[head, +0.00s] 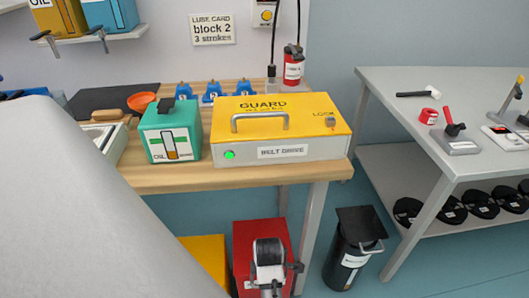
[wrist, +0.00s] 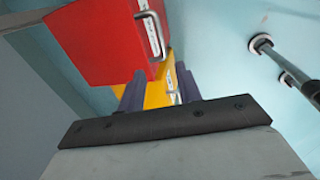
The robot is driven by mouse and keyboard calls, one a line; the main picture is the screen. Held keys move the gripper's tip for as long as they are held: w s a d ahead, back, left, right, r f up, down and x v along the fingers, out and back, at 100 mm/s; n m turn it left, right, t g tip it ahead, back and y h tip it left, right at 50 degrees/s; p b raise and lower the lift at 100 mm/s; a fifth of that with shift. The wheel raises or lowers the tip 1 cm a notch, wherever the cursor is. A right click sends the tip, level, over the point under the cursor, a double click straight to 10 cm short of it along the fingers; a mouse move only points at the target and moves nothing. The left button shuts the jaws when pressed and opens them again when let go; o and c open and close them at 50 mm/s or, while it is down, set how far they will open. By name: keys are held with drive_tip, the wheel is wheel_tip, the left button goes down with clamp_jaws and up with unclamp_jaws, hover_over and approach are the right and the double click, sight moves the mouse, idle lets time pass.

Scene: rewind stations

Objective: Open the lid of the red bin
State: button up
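The red bin (head: 245,232) stands under the front of the wooden workbench, and its red top looks closed. In the wrist view the red bin (wrist: 100,45) fills the upper left, with a silver bar handle (wrist: 153,36) beside a white label strip. My gripper (head: 268,283) is in front of the red bin in the head view and hides part of it. The seam between lid and body cannot be made out.
A yellow bin (head: 204,252) stands left of the red one. A black bin (head: 350,258) stands to the right, near the bench leg (head: 313,235).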

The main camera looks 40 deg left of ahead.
drive_tip(key=x, duration=0.7)
drive_tip(key=b+x, duration=0.1)
drive_tip(key=x, duration=0.5)
drive_tip(key=shift+s+f, duration=0.15)
drive_tip(key=shift+f, duration=0.3)
clamp_jaws()
